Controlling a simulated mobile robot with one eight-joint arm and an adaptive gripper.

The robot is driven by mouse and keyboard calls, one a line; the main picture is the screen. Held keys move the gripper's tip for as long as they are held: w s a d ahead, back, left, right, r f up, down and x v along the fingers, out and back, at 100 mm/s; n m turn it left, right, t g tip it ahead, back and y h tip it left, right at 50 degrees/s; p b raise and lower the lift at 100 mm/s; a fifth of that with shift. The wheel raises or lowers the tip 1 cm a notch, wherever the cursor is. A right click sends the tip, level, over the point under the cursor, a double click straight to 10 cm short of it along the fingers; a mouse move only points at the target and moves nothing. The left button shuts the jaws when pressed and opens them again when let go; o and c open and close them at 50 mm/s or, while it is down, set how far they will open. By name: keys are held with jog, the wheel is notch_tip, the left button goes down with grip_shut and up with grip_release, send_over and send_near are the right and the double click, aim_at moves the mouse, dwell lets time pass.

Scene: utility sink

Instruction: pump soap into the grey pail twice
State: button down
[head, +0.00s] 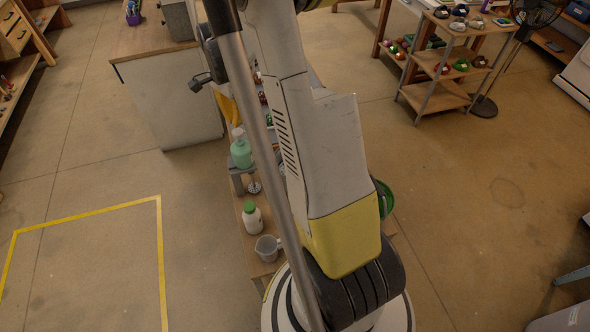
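A green soap bottle (241,154) with a pale pump top stands upright on a small grey stand (237,172), left of my arm in the head view. A grey jug-like vessel (267,248) with a handle stands nearer, at the wooden bench's near end. I cannot tell whether it is the grey pail; no other pail shows clearly. My arm covers the middle of the bench and hides much of what stands there. My gripper is not visible.
A white bottle with a green cap (252,219) stands between the soap bottle and the jug. A green round container (384,199) shows partly behind my arm. A wooden shelf cart (443,66) stands back right. Open floor lies on both sides.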

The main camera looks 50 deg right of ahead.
jog(key=shift+r, duration=0.1)
dwell(0.4)
notch_tip(320, 180, up, 6)
jog(key=p, duration=0.3)
dwell(0.6)
jog(key=s+a+f+n+t+b, duration=0.1)
jog(key=s+a+n+b, duration=0.1)
jog(key=a+n+b, duration=0.35)
jog(key=s+a+f+n+t+b, duration=0.1)
jog(key=s+a+n+t+b, duration=0.15)
jog(key=a+b, duration=0.45)
jog(key=s+a+f+n+t+b, duration=0.3)
jog(key=s+a+f+n+b, duration=0.6)
jog(key=s+a+n+b, duration=0.1)
jog(key=shift+a+f+n+t+b, duration=0.35)
jog(key=shift+a+n, duration=0.35)
jog(key=shift+a, duration=0.25)
jog(key=shift+w+d, duration=0.1)
